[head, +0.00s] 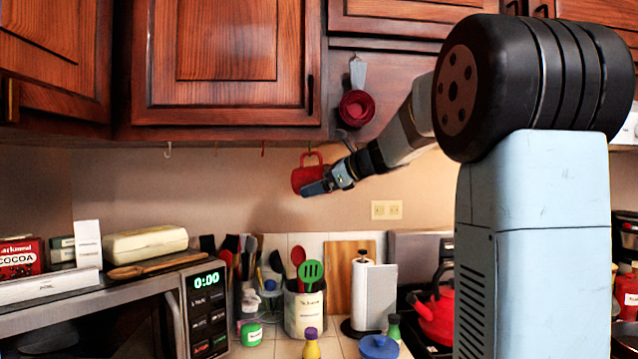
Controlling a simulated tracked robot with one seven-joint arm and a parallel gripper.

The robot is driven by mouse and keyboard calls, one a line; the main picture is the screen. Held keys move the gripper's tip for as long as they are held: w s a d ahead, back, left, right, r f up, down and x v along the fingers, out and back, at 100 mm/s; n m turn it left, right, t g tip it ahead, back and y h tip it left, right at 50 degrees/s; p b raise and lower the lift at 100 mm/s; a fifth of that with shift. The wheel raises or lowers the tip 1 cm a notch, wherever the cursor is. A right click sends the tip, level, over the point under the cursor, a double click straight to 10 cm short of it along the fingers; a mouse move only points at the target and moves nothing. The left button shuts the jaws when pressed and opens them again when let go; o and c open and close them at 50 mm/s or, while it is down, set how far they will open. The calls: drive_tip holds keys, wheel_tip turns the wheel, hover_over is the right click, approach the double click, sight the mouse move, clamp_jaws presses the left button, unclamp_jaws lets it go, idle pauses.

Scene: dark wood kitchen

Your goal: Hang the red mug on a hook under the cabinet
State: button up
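The red mug (306,176) is in the air under the cabinet (225,60), on its side with its handle loop pointing up. The top of the handle is close to the rightmost hook (309,149) on the cabinet's underside. I cannot tell whether the hook passes through the handle. My gripper (316,188) reaches in from the right, with its fingertips overlapping the mug's lower right side. From this view I cannot tell whether the fingers are shut on the mug or only beside it.
Red measuring cups (356,107) hang to the right, above my wrist. Below stand a utensil crock (304,312), a paper towel holder (374,295) and a microwave (203,305).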

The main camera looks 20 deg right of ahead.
drive_tip(key=shift+s, duration=0.1)
drive_tip(key=v, duration=0.7)
drive_tip(key=shift+s+d, duration=0.2)
drive_tip(key=shift+d, duration=0.05)
